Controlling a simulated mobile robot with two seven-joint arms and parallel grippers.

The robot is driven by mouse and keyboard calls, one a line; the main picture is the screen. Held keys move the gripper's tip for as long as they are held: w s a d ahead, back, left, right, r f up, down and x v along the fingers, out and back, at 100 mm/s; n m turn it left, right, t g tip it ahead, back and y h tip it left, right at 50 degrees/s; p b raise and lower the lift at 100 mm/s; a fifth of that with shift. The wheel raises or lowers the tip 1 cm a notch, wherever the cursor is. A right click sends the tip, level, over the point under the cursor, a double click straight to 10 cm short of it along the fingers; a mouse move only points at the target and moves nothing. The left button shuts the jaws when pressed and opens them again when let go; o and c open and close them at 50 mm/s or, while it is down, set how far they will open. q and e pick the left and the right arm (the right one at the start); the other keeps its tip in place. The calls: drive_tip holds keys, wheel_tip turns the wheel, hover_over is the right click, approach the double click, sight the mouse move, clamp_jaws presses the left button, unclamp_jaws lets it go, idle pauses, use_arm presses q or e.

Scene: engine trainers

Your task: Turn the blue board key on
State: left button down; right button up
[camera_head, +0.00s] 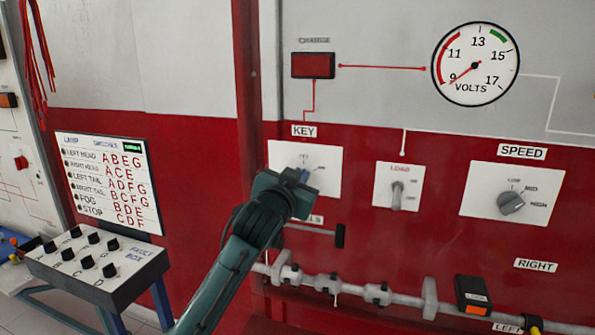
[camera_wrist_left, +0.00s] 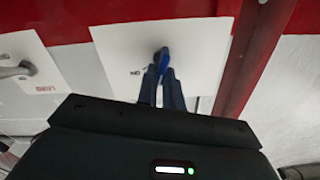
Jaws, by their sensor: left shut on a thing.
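The blue key (camera_head: 304,175) sits on a white plate (camera_head: 326,162) under the KEY label on the red panel. In the left wrist view the blue key (camera_wrist_left: 163,57) stands out from its white plate (camera_wrist_left: 200,50), with "ON" printed beside it. My left gripper (camera_head: 298,180) comes in from below and its fingers are shut on the key; the gripper body hides part of the plate. In the left wrist view its two dark fingers (camera_wrist_left: 162,75) meet at the key. My right gripper is not in view.
A load toggle switch (camera_head: 398,195) and a speed knob (camera_head: 511,202) are to the right. A volts gauge (camera_head: 475,64) is above, its needle near 9. A fault box (camera_head: 97,263) stands at lower left. A lever (camera_head: 339,235) juts out just below the plate.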

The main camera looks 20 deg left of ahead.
use_arm(q)
drive_tip(key=shift+d+f+m, duration=0.15)
drive_tip(key=shift+m, duration=1.95)
drive_tip(key=shift+d+f+m, duration=0.1)
drive_tip(key=shift+d+m, duration=0.05)
drive_tip(key=shift+m, duration=1.95)
drive_tip(key=c, duration=1.5)
unclamp_jaws()
drive_tip(key=shift+c, duration=0.2)
drive_tip(key=s+b, duration=0.2)
drive_tip(key=s, duration=1.1)
drive_tip(key=shift+a, duration=0.25)
